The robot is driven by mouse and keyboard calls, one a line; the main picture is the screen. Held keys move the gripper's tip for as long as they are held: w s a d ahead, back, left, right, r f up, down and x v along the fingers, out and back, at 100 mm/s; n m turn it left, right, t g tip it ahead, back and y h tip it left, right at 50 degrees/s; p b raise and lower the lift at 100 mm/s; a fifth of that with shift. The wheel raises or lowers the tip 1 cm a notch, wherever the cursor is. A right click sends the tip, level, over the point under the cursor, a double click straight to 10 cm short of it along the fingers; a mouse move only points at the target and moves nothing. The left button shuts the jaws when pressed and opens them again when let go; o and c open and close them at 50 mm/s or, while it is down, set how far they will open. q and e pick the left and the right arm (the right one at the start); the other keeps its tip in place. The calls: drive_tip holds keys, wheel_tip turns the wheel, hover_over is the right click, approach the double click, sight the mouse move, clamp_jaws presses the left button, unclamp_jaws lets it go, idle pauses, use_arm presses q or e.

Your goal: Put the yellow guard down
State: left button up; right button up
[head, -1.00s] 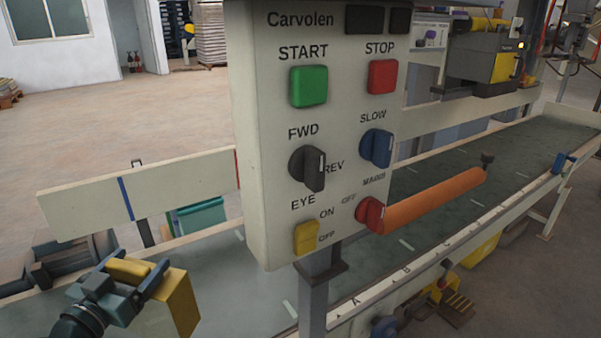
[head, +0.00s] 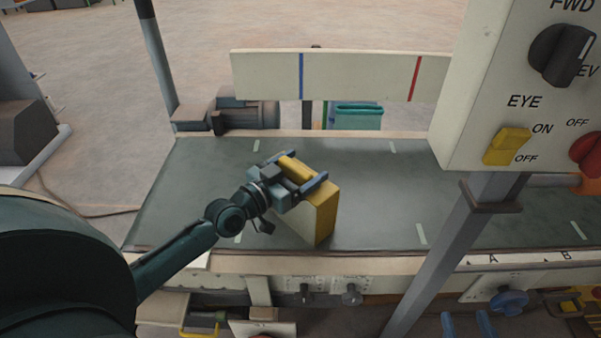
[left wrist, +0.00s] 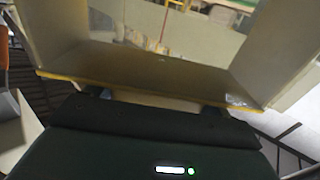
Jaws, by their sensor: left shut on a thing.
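The yellow guard (head: 323,212) is a boxy cover with yellow and pale cream faces. My left gripper (head: 296,178) is shut on its upper edge, with one blue finger on each side. The guard hangs tilted over the dark conveyor belt (head: 370,203); I cannot tell whether its lower corner touches the belt. In the left wrist view the guard (left wrist: 150,75) fills the space ahead of the gripper, with a yellow edge and pale side walls. My right gripper is not in view.
The control panel (head: 470,125) and its grey post (head: 445,250) stand at the right, in front of the belt. A pale rail (head: 350,75) with blue and red marks runs behind the belt. The belt is bare on both sides of the guard.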

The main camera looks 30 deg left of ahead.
use_arm(q)
drive_tip(key=shift+r, duration=0.1)
drive_tip(key=shift+f, duration=0.2)
drive_tip(key=o, duration=1.2)
drive_tip(key=shift+r, duration=0.15)
